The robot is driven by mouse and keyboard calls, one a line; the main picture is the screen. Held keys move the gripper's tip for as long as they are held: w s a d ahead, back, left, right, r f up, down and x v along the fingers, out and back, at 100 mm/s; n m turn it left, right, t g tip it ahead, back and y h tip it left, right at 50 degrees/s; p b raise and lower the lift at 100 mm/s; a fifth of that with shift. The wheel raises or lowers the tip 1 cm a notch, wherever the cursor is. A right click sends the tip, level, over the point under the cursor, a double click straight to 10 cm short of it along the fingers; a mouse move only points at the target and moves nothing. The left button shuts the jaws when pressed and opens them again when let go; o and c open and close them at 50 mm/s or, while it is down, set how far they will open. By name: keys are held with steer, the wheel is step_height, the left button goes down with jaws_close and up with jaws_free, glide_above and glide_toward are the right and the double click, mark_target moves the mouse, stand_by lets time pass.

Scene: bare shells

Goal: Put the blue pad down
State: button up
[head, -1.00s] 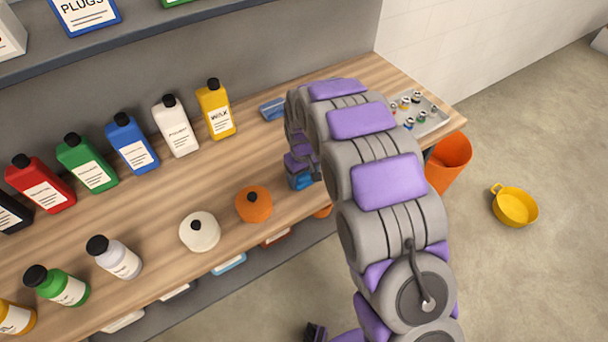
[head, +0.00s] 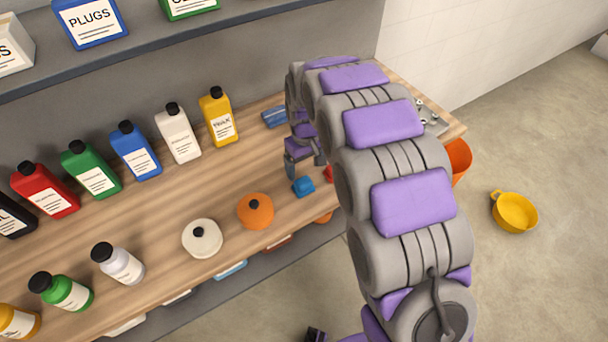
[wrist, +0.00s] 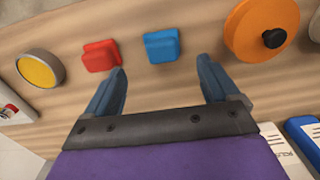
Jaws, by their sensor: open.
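The blue pad (head: 303,186) lies on the wooden bench top near its front edge. In the wrist view the blue pad (wrist: 161,46) lies flat beyond the fingertips and apart from them. My gripper (wrist: 168,80) is open and empty, its two fingers spread. In the head view my gripper (head: 304,167) is just behind the pad, partly hidden by my own arm.
A red pad (wrist: 101,55) and a round yellow-topped thing (wrist: 40,69) lie left of the blue pad in the wrist view. An orange round pot (wrist: 262,30) stands right of it. Several bottles line the bench (head: 168,214). A yellow pan (head: 515,211) is on the floor.

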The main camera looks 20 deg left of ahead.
steer(key=s+d+r+m, duration=0.3)
steer(key=s+d+r, duration=0.3)
steer(key=d, duration=0.4)
steer(key=s+d+r+m, duration=0.2)
steer(key=s+d+r, duration=0.4)
steer(key=d, duration=0.4)
steer(key=s+d+m+g, duration=0.1)
steer(key=s+d, duration=0.4)
steer(key=s, duration=0.5)
steer(key=s+d+r+m, duration=0.1)
steer(key=s+d+m, duration=0.3)
steer(key=s, duration=0.7)
steer(key=shift+d+r+g, duration=0.25)
steer(key=shift+d+g, duration=0.15)
steer(key=shift+d, duration=0.3)
steer(key=shift+s, duration=0.1)
